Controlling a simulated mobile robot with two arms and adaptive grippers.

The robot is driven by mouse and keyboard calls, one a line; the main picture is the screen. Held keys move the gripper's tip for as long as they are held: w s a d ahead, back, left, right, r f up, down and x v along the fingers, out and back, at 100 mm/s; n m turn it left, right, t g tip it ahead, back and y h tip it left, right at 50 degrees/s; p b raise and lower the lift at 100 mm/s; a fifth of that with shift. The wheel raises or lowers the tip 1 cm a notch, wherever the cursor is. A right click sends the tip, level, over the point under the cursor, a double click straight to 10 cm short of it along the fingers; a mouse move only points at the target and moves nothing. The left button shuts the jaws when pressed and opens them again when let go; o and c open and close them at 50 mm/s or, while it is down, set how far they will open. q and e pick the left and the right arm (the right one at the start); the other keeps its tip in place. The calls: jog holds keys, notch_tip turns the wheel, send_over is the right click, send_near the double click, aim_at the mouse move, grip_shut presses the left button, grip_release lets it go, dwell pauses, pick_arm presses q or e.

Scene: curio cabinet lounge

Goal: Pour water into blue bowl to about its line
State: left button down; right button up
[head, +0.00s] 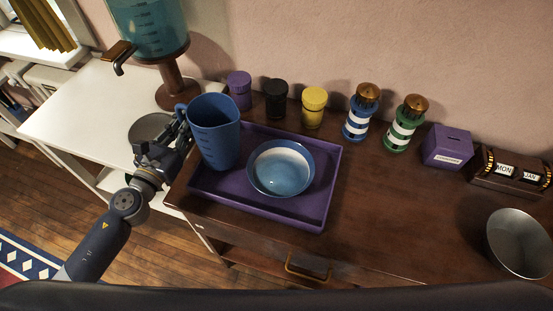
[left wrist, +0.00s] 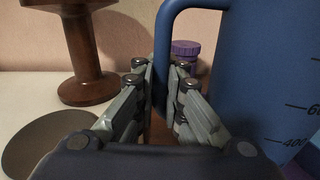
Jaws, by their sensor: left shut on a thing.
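A blue measuring jug (head: 214,132) stands upright or is held nearly upright over the left part of the purple tray (head: 265,211). My left gripper (head: 181,131) is shut on its handle at the left; the handle (left wrist: 161,60) runs between the fingers (left wrist: 164,90) in the left wrist view. Measuring marks show on the jug's wall (left wrist: 270,80). The water level inside is hidden. The blue bowl (head: 281,187), with a white band inside, sits in the tray to the right of the jug. Its contents are hard to tell. My right gripper is not in view.
A water dispenser (head: 150,30) with a tap (head: 118,58) stands on the white table at the left.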

aim_at(177, 114)
pick_arm(q)
notch_tip(177, 114, up, 5)
jog(key=p, duration=0.4)
jog(key=shift+s+f, duration=0.1)
